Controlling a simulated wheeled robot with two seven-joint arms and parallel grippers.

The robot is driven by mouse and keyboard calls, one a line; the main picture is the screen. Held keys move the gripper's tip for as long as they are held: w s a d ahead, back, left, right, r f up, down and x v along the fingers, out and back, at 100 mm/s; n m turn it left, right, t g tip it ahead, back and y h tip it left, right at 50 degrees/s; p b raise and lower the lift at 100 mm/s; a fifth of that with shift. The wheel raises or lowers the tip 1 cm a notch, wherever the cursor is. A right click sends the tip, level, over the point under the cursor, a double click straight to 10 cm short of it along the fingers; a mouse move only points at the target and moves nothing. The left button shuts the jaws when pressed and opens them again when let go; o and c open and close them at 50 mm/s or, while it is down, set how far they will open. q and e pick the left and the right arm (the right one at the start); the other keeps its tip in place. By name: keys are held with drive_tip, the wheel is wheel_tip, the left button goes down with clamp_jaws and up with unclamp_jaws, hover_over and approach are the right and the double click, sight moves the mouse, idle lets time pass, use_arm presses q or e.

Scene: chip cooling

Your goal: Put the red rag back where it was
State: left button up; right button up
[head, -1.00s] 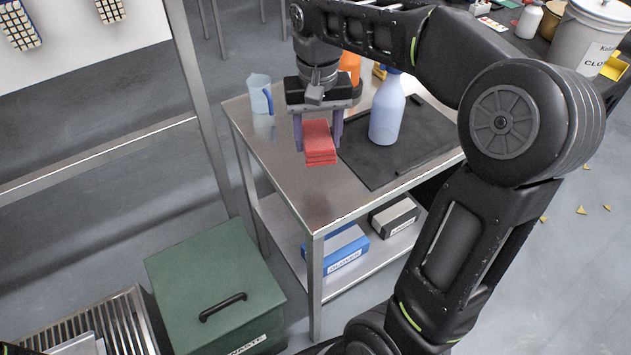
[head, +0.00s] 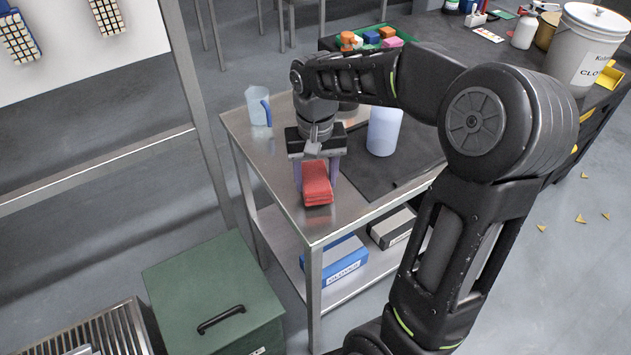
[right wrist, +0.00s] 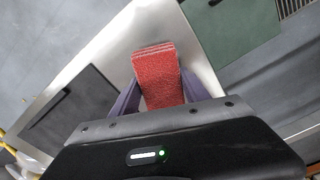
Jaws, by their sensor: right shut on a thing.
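The red rag (head: 317,183) is a folded, layered block over the steel table (head: 327,222), left of the black mat. It also shows in the right wrist view (right wrist: 157,78). My right gripper (head: 317,180) points down with its purple fingers on either side of the rag, shut on it. I cannot tell whether the rag touches the table top or hangs just above it. My left gripper is not in view.
A clear jug with a blue handle (head: 258,107) stands at the table's back left. A pale bottle (head: 384,132) stands on the black mat (head: 408,152), partly behind my arm. Boxes (head: 345,262) lie on the lower shelf. A green bin (head: 213,290) stands in front.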

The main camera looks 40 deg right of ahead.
sight(315, 177)
drive_tip(key=shift+f, duration=0.8)
drive_tip(key=shift+f, duration=0.2)
drive_tip(key=o, duration=1.3)
drive_tip(key=shift+r, duration=0.15)
wheel_tip(315, 177, up, 12)
drive_tip(key=shift+r, duration=0.1)
